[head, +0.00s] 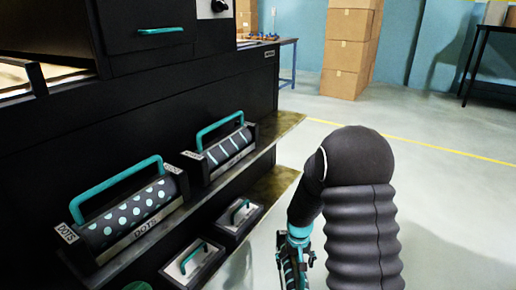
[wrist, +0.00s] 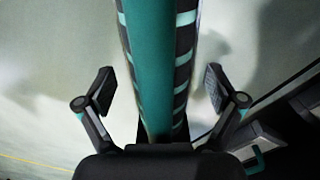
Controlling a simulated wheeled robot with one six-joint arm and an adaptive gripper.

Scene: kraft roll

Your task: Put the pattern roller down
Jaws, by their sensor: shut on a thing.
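My gripper (wrist: 158,90) is shut on a pattern roller, with one finger on each side of its teal handle (wrist: 150,50). The held roller (wrist: 183,70) is dark with pale teal bands and runs up out of the wrist view. In the head view, part of the held roller (head: 290,273) shows at the bottom, right of the shelves and over the floor; my arm hides much of it. A dotted roller (head: 130,216) with a teal handle sits in a cradle marked DOTS on the upper shelf (head: 267,140). A striped roller (head: 228,148) sits in a cradle behind it.
Two flat blocks with teal handles, a nearer one (head: 193,262) and a farther one (head: 240,215), sit on the lower shelf. A black cabinet (head: 190,90) rises behind the shelves. Open floor (head: 440,180) lies to the right. Cardboard boxes (head: 348,50) stand far back.

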